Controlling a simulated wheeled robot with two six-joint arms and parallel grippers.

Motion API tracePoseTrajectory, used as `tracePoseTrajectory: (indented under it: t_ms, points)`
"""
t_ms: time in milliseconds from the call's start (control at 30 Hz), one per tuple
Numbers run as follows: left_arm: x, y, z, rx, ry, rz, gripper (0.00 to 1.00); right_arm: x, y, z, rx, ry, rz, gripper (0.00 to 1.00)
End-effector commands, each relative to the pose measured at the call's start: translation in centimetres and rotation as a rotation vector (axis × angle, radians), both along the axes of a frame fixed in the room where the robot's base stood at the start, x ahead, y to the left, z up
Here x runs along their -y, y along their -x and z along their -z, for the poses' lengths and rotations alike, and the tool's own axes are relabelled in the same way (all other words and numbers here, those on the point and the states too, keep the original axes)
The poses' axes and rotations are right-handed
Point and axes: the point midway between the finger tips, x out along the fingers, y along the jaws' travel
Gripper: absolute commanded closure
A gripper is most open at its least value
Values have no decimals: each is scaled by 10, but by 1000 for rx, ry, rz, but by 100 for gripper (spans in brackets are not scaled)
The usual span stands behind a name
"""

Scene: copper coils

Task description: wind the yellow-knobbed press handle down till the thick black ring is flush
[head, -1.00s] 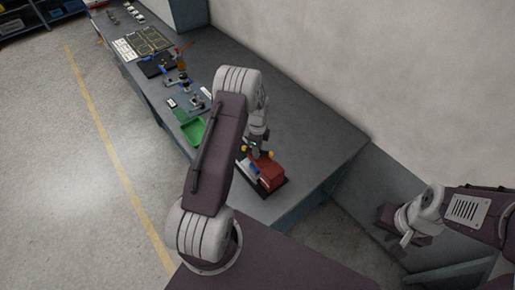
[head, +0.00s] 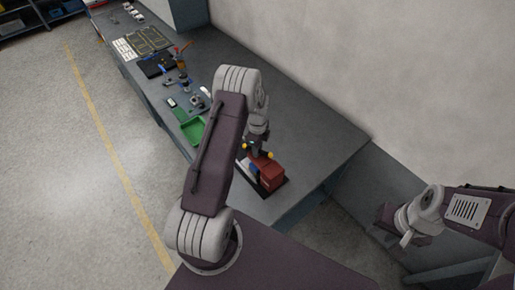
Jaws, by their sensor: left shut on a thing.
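The red press (head: 268,174) stands on a black base near the right end of the bench. Its yellow knobs (head: 269,155) show at the top of the press, one on each side of my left gripper. My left gripper (head: 257,148) reaches down onto the top of the press and is shut on the press handle; its fingertips are small and partly hidden. The thick black ring cannot be made out in this view. My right gripper (head: 404,239) hangs off the bench at the right, away from the press; its jaws are too small to read.
A green tray (head: 192,130) lies on the bench left of my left arm. Small parts, a black mat (head: 158,65) and a white sheet (head: 123,49) lie farther along. The bench behind the press (head: 310,135) is clear up to the wall.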

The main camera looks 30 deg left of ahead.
Motion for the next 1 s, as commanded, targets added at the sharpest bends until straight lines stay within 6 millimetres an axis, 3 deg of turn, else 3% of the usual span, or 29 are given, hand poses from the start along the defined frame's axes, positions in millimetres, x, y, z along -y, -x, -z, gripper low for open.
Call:
tracePoseTrajectory:
  t_ms: [167,200,233,567,1000]
  points:
    - [0,0,0,1,0,34,100,0,0,1,0,0,0,64]
    - [0,0,0,1,0,34,70,0,0,1,0,0,0,64]
    - [0,0,0,1,0,34,64,0,0,1,0,0,0,64]
    - [0,0,-1,1,0,32,64,0,0,0,0,0,0,64]
    - [0,0,-42,1,0,32,64,0,0,-30,0,0,0,64]
